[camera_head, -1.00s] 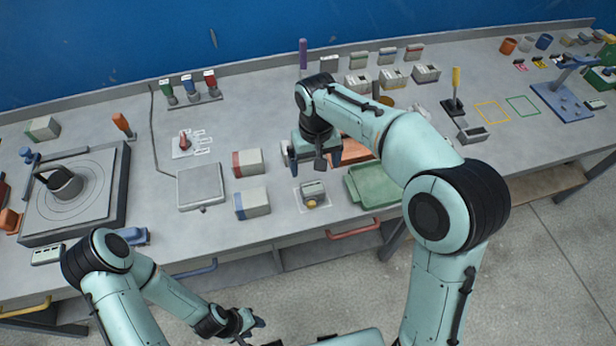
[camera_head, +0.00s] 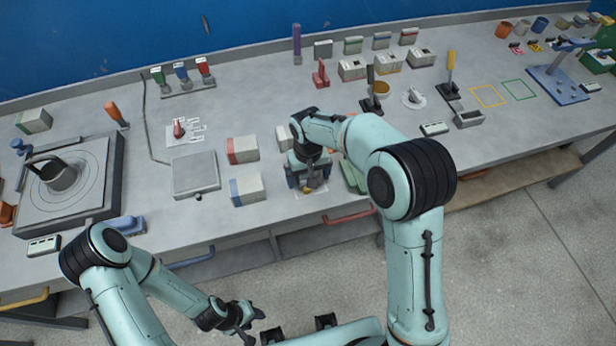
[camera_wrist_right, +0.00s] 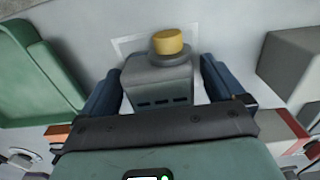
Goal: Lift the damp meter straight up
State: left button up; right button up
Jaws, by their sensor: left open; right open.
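The damp meter, a small grey box with slots and a round yellow cap, shows in the right wrist view (camera_wrist_right: 158,78). It stands within a white outline on the bench. My right gripper (camera_head: 308,184) is low over it, with its two blue fingers (camera_wrist_right: 160,88) open on either side of the grey body. A narrow gap seems to show beside the body, and I cannot tell whether either finger touches. In the head view the gripper hides most of the meter. My left gripper (camera_head: 247,322) is open and empty, in front of the bench and away from the meter.
A green tray (camera_head: 352,176) is close on the right of my right gripper. A blue-ended block (camera_head: 248,190) and a red-ended block (camera_head: 242,150) stand to its left, beside a grey plate (camera_head: 195,175). The bench's front edge is close by.

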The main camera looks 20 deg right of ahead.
jog(key=c, duration=1.3)
